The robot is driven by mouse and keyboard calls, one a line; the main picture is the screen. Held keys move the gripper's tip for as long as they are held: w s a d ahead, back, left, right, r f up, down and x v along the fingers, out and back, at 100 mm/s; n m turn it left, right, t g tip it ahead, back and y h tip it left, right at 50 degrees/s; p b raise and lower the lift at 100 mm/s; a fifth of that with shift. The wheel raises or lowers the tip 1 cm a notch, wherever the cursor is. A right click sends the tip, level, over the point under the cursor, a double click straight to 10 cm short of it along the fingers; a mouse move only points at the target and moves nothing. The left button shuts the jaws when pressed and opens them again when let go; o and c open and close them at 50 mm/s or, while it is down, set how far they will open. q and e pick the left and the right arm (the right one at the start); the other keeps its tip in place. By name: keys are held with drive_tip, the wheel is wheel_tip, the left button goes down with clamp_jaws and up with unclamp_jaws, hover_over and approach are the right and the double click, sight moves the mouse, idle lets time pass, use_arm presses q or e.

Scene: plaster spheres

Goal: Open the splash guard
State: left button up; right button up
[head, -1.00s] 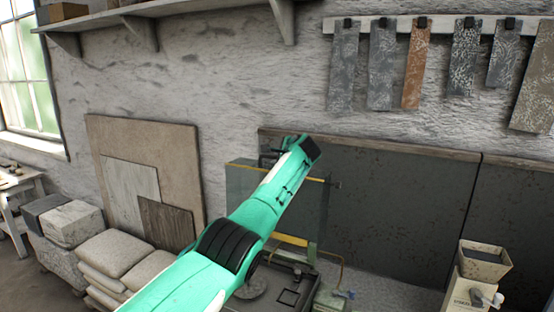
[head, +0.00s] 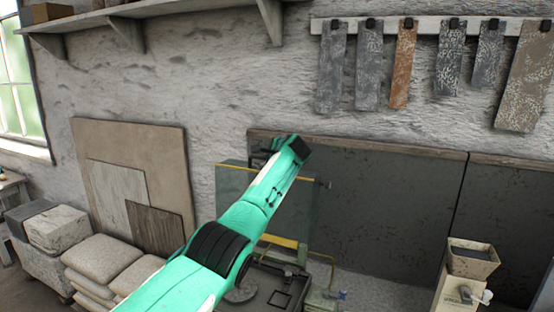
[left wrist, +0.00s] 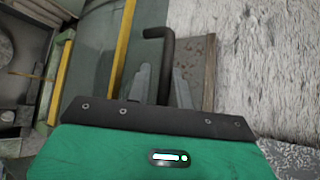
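The splash guard (head: 232,180) is a see-through greenish panel with yellow edge strips, standing over the machine at the foot of the wall. My left arm crosses in front of it and hides its middle. My left gripper (head: 263,156) is at its upper part, mostly hidden behind my wrist. In the left wrist view, the two grey fingers of this gripper (left wrist: 161,85) are apart. A dark bent handle (left wrist: 166,50) stands between them, with gaps seen at its sides. The guard's yellow strip (left wrist: 122,45) runs just left of the fingers. My right gripper is not in view.
The machine base (head: 283,288) lies below the guard. Dark wall panels (head: 390,210) stand behind and to the right. Boards (head: 155,150) lean on the wall at left, near stacked sacks (head: 100,258). A hopper (head: 472,260) is at lower right.

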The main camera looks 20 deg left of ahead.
use_arm(q)
drive_tip(key=shift+s+d+b, duration=0.25)
drive_tip(key=shift+d+b, duration=0.05)
drive_tip(key=shift+b, duration=0.1)
drive_tip(key=b+v, duration=0.6)
drive_tip(key=v, duration=0.6)
drive_tip(key=shift+s+r+b, duration=0.2)
drive_tip(key=shift+r+b, duration=0.1)
drive_tip(key=shift+b, duration=0.1)
drive_tip(key=shift+d, duration=0.1)
